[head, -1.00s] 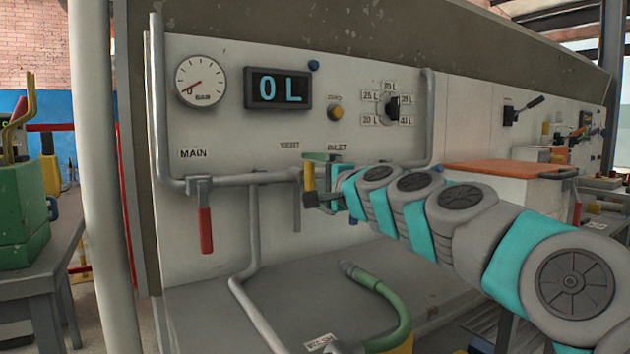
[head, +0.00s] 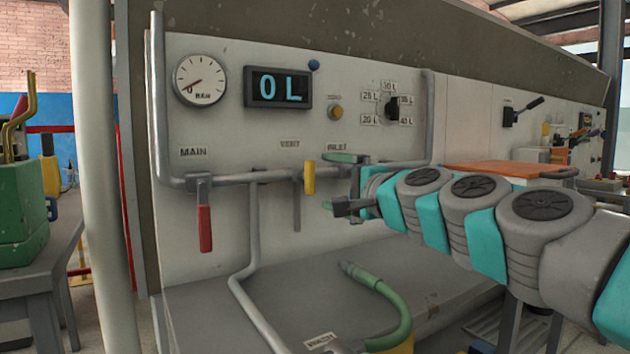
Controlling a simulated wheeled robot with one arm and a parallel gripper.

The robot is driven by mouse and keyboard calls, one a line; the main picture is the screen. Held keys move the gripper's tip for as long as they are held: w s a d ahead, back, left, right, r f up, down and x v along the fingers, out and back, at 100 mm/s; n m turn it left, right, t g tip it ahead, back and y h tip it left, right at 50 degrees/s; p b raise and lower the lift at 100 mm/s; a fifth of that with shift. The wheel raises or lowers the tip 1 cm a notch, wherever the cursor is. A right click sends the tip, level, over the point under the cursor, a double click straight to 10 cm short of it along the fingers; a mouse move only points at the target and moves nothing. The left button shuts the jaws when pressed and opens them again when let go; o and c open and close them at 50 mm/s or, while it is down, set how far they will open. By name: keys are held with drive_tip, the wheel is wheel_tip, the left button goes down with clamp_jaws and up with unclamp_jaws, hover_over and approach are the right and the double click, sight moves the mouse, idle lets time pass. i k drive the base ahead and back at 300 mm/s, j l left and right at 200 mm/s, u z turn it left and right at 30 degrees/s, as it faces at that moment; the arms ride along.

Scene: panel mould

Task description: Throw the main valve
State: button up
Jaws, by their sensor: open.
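The main valve (head: 204,215) sits on the grey pipe under the MAIN label, at the left of the panel. Its lever has a red grip and hangs straight down. My gripper (head: 338,182) is open and empty in front of the panel by the INLET label, well right of the main valve and apart from it. The arm reaches in from the right and hides part of the inlet area. The dial gauge (head: 200,80) has its needle at the low end, and the display (head: 278,88) reads 0 L.
A grey lever (head: 297,205) hangs below the VENT label, with a yellow handle (head: 308,178) just right of it. A selector knob (head: 392,108) is at the upper right. A green hose (head: 395,310) lies on the bench below. The space before the main valve is clear.

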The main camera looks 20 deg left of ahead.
sight(203, 207)
drive_tip(key=k+l, duration=0.2)
drive_tip(key=l, duration=0.2)
drive_tip(key=k+l, duration=0.45)
drive_tip(key=l, duration=0.3)
